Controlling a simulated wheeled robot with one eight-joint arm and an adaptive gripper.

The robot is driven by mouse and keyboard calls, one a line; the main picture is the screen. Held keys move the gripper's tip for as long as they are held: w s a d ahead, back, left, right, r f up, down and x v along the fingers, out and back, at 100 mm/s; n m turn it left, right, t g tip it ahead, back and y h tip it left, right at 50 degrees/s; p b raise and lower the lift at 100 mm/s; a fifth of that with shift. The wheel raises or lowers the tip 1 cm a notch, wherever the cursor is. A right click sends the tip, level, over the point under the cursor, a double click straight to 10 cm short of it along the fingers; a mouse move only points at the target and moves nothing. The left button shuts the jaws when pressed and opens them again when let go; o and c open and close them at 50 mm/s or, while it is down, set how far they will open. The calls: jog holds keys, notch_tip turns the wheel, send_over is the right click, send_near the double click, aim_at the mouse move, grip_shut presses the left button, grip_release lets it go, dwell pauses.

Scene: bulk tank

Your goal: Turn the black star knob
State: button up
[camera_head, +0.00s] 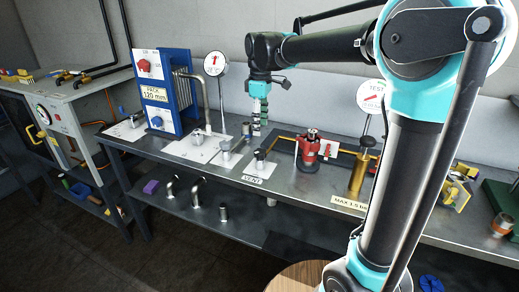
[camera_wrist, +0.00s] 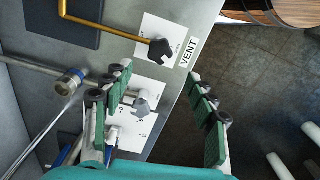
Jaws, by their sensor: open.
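A dark, star-shaped knob (camera_wrist: 160,50) stands on a white plate beside the VENT label in the wrist view. It lies just beyond my fingertips. A second, lighter grey lobed knob (camera_wrist: 142,103) shows between my fingers in the wrist view, on another white plate. My gripper (camera_wrist: 160,78) is open and empty, with green-padded fingers spread wide. In the head view my gripper (camera_head: 257,131) hangs pointing down above the bench, apart from the knobs.
A blue frame (camera_head: 172,95) with a PACK 120 mm sign stands left on the bench. A red valve body (camera_head: 309,150), brass pipe and brass cylinder (camera_head: 359,175) stand right. Round gauges (camera_head: 215,65) rise behind. The VENT sign (camera_wrist: 189,52) sits near the bench edge.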

aim_at(261, 151)
notch_tip(261, 151, down, 10)
jog(key=shift+d+f, duration=0.1)
jog(key=shift+f, duration=0.05)
jog(key=shift+c, duration=0.3)
jog(key=c, duration=1.1)
